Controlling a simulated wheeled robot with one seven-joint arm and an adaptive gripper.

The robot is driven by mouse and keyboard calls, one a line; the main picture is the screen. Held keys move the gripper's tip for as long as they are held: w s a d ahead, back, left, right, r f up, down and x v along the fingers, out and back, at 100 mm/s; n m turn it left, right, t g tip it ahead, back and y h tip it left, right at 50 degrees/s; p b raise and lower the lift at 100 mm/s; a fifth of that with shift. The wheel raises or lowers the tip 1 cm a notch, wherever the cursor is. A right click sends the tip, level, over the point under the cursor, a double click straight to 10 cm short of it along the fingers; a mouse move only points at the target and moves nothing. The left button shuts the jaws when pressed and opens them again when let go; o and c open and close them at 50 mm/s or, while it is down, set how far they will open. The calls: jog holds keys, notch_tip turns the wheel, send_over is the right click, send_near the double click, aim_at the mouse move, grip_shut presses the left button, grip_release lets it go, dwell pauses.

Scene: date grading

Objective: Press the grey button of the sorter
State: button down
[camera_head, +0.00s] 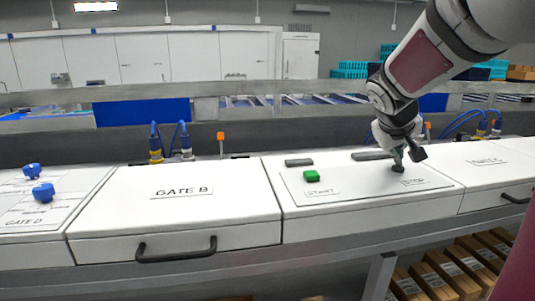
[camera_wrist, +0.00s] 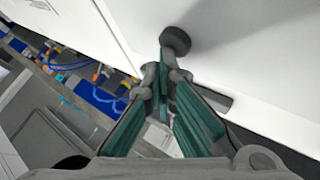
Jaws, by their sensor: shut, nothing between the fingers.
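The grey button (camera_head: 398,168) is a small dark round knob on the white sorter panel (camera_head: 350,193), just behind the STOP label. It also shows in the wrist view as a dark disc (camera_wrist: 175,40) at the upper middle. My gripper (camera_head: 405,155) points down over the button in the head view, its fingers shut and empty. In the wrist view my gripper (camera_wrist: 168,70) has its fingertips right beside the disc's lower edge. I cannot tell whether they touch it. The fingers partly hide the button in the head view.
A green button (camera_head: 311,176) by the START label sits left on the same panel. GATE B (camera_head: 175,205) and GATE C (camera_head: 495,162) covers flank it. Two blue knobs (camera_head: 43,193) stand at far left. Blue cables (camera_head: 170,140) and a rail run behind. Cartons (camera_head: 440,270) lie below.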

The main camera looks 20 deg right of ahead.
jog(key=shift+r+p, duration=0.4)
jog(key=shift+r, duration=0.4)
jog(key=shift+r+p, duration=1.2)
jog(key=shift+r, duration=1.35)
jog(key=y, duration=0.1)
send_near(395, 166)
notch_tip(395, 166, up, 2)
jog(key=w+a, duration=0.2)
jog(key=w, duration=0.1)
jog(key=s+a, duration=0.1)
jog(key=a, duration=0.2)
jog(key=s+a+f+y, duration=0.1)
jog(key=a, duration=0.2)
jog(key=s+a+n+t+y, duration=0.1)
jog(key=s+a, duration=0.1)
jog(key=a, duration=0.2)
jog(key=shift+s+f+b, duration=0.1)
jog(key=shift+f+b, duration=0.2)
jog(key=shift+b, duration=0.05)
jog(key=s+a+f+n+y, duration=0.1)
jog(key=s+a+f+y, duration=0.1)
jog(key=s+a, duration=0.3)
jog(key=s+a+f+n+y, duration=0.1)
jog(key=s+a+f+y, duration=0.2)
jog(key=a, duration=0.7)
jog(key=s+f, duration=0.2)
jog(key=s, duration=0.1)
jog(key=shift+a+b, duration=0.3)
jog(key=shift+a, duration=0.05)
